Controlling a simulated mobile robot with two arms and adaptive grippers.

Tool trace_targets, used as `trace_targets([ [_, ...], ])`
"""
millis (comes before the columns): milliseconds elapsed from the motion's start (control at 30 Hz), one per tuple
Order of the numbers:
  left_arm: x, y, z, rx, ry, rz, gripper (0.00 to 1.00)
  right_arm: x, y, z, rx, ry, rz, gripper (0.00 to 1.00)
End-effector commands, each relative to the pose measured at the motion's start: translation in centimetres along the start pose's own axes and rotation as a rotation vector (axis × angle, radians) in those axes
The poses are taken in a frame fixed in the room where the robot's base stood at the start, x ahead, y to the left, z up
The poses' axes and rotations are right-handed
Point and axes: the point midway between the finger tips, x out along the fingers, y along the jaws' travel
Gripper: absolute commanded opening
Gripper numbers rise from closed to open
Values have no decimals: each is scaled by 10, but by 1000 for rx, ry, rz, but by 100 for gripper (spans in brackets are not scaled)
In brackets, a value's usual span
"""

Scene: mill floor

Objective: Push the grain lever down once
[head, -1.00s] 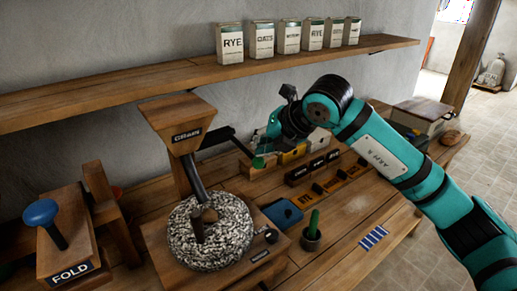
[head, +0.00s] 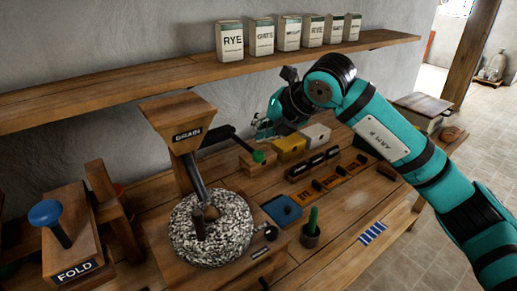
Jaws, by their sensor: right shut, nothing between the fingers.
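The grain hopper (head: 183,112) is a wooden funnel labelled GRAIN, above a round speckled millstone (head: 211,228). The grain lever (head: 246,146) is a thin black bar that reaches right from beside the hopper and slopes down to a green knob (head: 258,156). My right gripper (head: 263,130) is shut and empty. In the picture it is just above the green knob, with a small gap between them. My left gripper is not in view.
A wooden shelf (head: 130,93) with several cartons runs behind. A yellow box (head: 289,149) and a white box (head: 316,135) stand close to my right gripper. A potted cactus (head: 312,229), a blue tray (head: 283,210) and the FOLD press (head: 70,246) stand on the bench.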

Motion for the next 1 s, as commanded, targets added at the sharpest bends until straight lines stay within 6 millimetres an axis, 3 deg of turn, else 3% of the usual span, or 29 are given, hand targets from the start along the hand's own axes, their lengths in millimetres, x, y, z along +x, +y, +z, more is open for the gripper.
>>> trace_targets([
  [400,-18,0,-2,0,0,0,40,-29,21,21,0,0,0,0],
  [1000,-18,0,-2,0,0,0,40,-28,21,20,0,1,3,0],
])
